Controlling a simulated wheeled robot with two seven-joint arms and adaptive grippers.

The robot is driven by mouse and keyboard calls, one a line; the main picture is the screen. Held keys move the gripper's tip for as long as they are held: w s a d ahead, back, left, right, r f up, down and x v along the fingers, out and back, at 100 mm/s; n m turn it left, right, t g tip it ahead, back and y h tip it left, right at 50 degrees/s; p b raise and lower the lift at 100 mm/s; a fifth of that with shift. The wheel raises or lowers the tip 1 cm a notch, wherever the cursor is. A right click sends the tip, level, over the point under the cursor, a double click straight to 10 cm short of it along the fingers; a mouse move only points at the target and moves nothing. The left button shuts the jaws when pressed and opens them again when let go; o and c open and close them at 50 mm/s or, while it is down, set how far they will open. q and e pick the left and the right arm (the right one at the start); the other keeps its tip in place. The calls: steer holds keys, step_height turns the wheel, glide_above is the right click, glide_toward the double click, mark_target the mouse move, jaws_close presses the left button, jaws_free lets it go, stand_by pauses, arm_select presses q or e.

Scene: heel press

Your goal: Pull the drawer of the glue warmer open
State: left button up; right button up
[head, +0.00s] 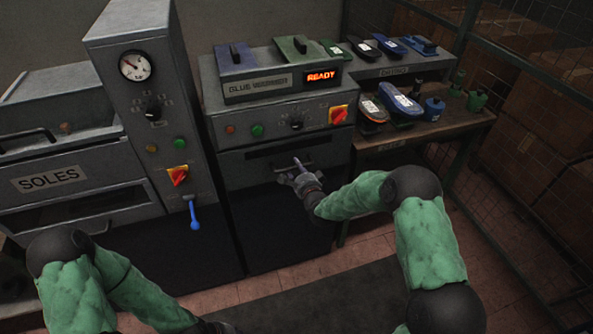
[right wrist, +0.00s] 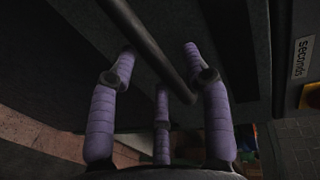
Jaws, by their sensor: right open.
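The glue warmer (head: 268,110) is a grey cabinet with a lit READY display. Its drawer front (head: 237,171) is below the control panel and looks shut. The drawer's dark bar handle (head: 290,166) is partly hidden by my right gripper (head: 296,170). In the right wrist view the handle (right wrist: 150,45) runs diagonally between the purple fingers of the open right gripper (right wrist: 160,68). The fingers are around the bar without closing on it; whether any finger touches it, I cannot tell. My left arm is at the bottom left, its gripper fingers outside the frame.
A grey press with a gauge (head: 135,66) and a blue lever (head: 194,215) stands left of the warmer. Left of that is the SOLES cabinet (head: 70,178). A drying bench (head: 440,127) with shoes and small bottles stands right. Floor in front is clear.

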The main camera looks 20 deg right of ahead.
arm_select(q)
steer(key=shift+f, duration=0.15)
arm_select(e)
steer(key=shift+w+f, duration=0.15)
steer(key=shift+w, duration=0.55)
jaws_close()
steer(key=shift+s, duration=0.1)
